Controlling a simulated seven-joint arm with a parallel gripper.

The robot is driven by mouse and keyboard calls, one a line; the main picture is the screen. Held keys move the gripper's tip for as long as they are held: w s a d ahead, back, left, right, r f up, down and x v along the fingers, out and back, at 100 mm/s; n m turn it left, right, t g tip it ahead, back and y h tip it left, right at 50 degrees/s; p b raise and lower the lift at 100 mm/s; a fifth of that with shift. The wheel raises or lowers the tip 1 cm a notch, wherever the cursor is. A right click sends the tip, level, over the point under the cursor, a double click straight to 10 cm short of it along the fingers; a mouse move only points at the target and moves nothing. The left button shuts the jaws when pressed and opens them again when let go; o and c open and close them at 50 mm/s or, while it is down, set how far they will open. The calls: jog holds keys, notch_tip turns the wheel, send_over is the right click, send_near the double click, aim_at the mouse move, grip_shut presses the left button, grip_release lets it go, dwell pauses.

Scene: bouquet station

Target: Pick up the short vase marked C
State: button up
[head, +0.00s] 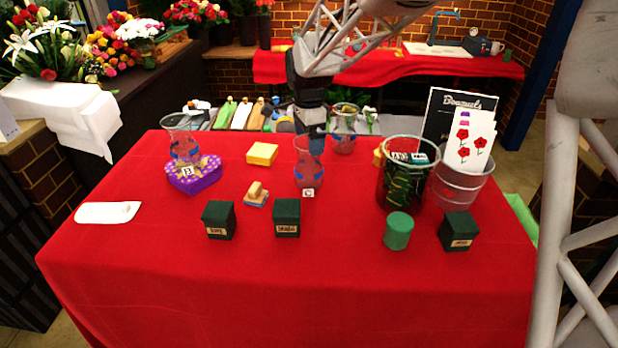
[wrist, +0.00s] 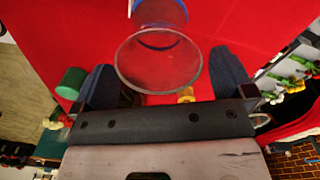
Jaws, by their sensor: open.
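The short vase marked C (head: 308,176) is clear glass with a flared rim and a white C tag, and stands upright on the red table near the middle. My gripper (head: 313,128) is directly above it in the head view, pointing down. In the wrist view, the vase's round rim (wrist: 158,88) shows between and slightly beyond the two open fingers of my gripper (wrist: 165,78). I see space on both sides of the rim. Whether the fingertips are below the rim, I cannot tell.
Another glass vase (head: 344,130) is behind vase C. A dark green box (head: 287,217) is in front of it.

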notch_tip(320, 180, down, 4)
jog(key=shift+r, duration=0.1)
dwell(0.6)
jog(key=c, duration=1.6)
jog(key=shift+c, duration=0.2)
notch_tip(320, 180, up, 10)
